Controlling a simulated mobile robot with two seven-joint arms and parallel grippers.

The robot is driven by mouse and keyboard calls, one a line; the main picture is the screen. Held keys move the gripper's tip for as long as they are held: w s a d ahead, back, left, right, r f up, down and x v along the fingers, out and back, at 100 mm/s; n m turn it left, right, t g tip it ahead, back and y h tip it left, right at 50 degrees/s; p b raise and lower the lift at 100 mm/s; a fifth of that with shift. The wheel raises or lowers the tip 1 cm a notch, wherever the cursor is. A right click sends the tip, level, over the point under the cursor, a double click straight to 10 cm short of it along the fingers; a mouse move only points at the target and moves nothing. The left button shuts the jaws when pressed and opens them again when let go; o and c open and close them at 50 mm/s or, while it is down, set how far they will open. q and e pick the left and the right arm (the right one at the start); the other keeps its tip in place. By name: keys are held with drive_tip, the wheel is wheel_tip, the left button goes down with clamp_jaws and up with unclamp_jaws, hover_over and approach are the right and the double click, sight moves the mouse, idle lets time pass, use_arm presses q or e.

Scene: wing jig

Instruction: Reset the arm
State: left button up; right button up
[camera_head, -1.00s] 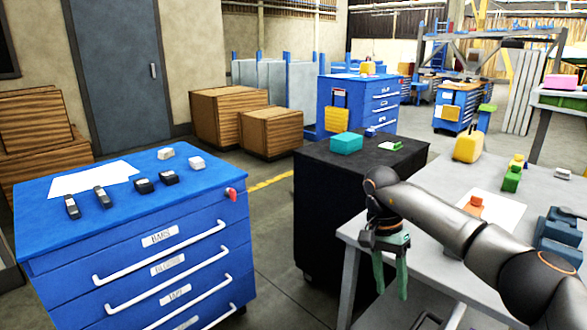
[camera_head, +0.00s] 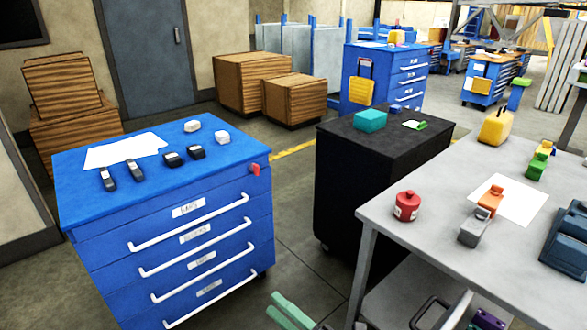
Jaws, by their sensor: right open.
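My right gripper (camera_head: 273,304) shows only as green fingers at the bottom edge of the head view. The fingers are apart, with nothing between them. It sits low in the gap between the blue drawer cabinet (camera_head: 205,225) and the grey table (camera_head: 415,255). The rest of my right arm is out of the picture, apart from a little at the lower edge. My left gripper is not in view.
The grey table holds a red can (camera_head: 407,205), a grey-and-orange tool (camera_head: 480,220), a yellow case (camera_head: 495,127) and a blue fixture (camera_head: 568,235). A black cabinet (camera_head: 355,195) stands behind. Floor (camera_head: 290,225) is clear between cabinets.

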use_arm(q)
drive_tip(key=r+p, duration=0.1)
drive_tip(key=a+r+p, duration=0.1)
drive_tip(key=p, duration=0.1)
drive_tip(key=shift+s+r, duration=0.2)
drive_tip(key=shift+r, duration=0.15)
use_arm(e)
drive_tip(key=s+d+f+m+g+h, duration=0.2)
drive_tip(key=s+d+f+m+h, duration=0.4)
drive_tip(key=m, duration=0.6)
drive_tip(key=s+d+f+m+g+h, duration=0.2)
drive_tip(key=s+d+f+m+h, duration=0.5)
drive_tip(key=s+d+f+m, duration=0.3)
drive_tip(key=s+d+m, duration=0.1)
drive_tip(key=d+m, duration=0.1)
drive_tip(key=d, duration=0.1)
drive_tip(key=shift+f, duration=0.25)
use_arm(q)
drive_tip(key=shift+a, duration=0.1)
